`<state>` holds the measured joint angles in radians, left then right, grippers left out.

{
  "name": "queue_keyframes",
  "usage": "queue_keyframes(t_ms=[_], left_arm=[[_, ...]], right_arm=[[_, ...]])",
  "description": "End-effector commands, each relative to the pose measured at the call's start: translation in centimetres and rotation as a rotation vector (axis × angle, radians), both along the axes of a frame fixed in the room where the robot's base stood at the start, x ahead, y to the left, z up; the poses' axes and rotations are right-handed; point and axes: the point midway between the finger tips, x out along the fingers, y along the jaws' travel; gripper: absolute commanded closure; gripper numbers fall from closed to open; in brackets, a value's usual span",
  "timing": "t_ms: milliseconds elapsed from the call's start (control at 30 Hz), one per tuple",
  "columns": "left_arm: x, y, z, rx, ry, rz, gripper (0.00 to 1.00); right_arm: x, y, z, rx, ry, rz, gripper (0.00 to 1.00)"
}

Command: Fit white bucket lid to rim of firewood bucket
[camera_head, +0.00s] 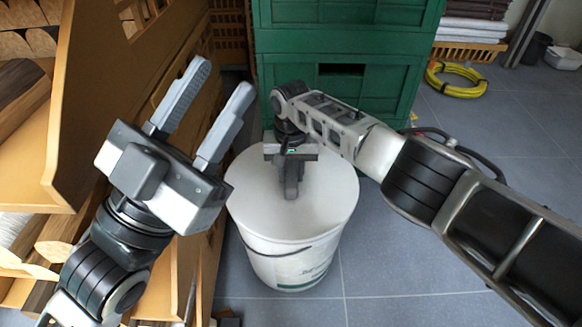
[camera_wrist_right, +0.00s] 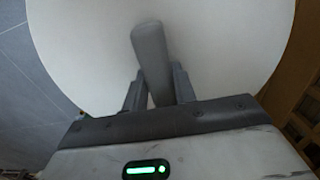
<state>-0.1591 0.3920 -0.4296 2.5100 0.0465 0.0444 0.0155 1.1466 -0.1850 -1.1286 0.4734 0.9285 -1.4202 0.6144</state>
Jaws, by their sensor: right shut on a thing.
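The white bucket (camera_head: 290,268) stands upright on the tiled floor, with a dark handle line and green print on its side. The white lid (camera_head: 260,200) lies over the bucket's top, seemingly at its rim; I cannot tell if it is fully seated. My right gripper (camera_head: 291,188) points down at the lid's middle. In the right wrist view it is shut on the lid's grey handle (camera_wrist_right: 151,55), and the lid (camera_wrist_right: 225,45) fills most of the view. My left gripper (camera_head: 224,90) is open and empty, raised left of the bucket. The bucket's contents are hidden.
Green stacked crates (camera_head: 345,90) stand right behind the bucket. A wooden shelf (camera_head: 110,90) with firewood is at the left, close to my left gripper. A yellow coiled hose (camera_head: 457,80) lies at the back right. The floor (camera_head: 420,270) right of the bucket is clear.

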Motion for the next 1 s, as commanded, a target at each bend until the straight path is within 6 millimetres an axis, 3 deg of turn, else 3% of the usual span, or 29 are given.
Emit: queue_keyframes(t_ms=[267,300,367,400,767,1000], left_arm=[[0.0,0.0,0.0,0.001,-0.001,0.001,0.64],[0.0,0.0,0.0,0.001,-0.001,0.001,0.64],[0.0,0.0,0.0,0.001,-0.001,0.001,0.64],[0.0,0.0,0.0,0.001,-0.001,0.001,0.64],[0.1,0.0,0.6,0.0,-0.003,-0.002,0.64],[1.7,0.3,-3.5,-0.093,0.431,-0.024,0.64]], right_arm=[[0.1,0.0,0.1,0.001,-0.002,0.0,1.0],[0.1,0.0,0.1,0.001,-0.002,0.0,0.67],[0.1,0.0,0.1,0.0,-0.002,0.0,0.51],[0.1,0.0,0.1,0.0,-0.002,0.0,0.47],[0.0,0.0,0.6,0.0,-0.001,0.0,0.47],[0.1,0.0,5.0,0.002,-0.002,0.0,0.47]])
